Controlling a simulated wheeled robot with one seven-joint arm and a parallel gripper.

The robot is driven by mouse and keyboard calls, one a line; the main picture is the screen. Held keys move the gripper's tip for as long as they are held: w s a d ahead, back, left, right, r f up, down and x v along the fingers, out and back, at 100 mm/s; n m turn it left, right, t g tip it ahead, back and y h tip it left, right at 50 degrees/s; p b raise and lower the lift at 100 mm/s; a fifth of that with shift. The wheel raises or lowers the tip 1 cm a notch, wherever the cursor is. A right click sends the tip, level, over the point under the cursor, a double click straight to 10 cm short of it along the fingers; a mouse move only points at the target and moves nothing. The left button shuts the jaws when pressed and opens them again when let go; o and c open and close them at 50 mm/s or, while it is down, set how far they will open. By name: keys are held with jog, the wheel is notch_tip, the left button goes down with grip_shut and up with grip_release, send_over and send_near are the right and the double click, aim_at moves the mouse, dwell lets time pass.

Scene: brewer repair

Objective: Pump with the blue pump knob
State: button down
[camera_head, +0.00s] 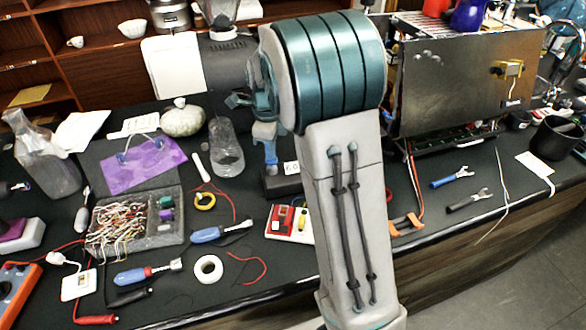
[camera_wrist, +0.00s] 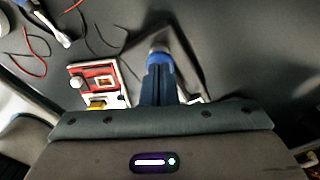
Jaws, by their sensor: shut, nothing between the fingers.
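My gripper (camera_wrist: 159,68) is shut and empty in the wrist view, pointing down over the pump. Its fingers overlap the blue of the knob there. I cannot tell whether they touch it.
A red and white switch board (camera_head: 289,222) stands close in front of the pump. A glass jar (camera_head: 227,150) is to its left. Screwdrivers, a tape roll (camera_head: 208,268) and a box of wires (camera_head: 135,225) fill the left. An opened brewer (camera_head: 455,85) stands behind at right.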

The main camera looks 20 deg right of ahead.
jog(key=shift+r+p, duration=1.5)
jog(key=shift+r, duration=0.35)
jog(key=shift+s+r+n, duration=0.3)
jog(key=s+r+n+t, duration=0.2)
jog(key=s+r+n, duration=0.1)
jog(key=s+n, duration=0.8)
jog(key=s+r+n+t, duration=0.1)
jog(key=s+r+n, duration=0.2)
jog(key=s+n, duration=0.9)
jog(key=shift+s+n+t, duration=0.3)
jog(key=shift+s+t, duration=0.1)
jog(key=shift+s, duration=0.35)
jog(key=shift+d+r, duration=0.1)
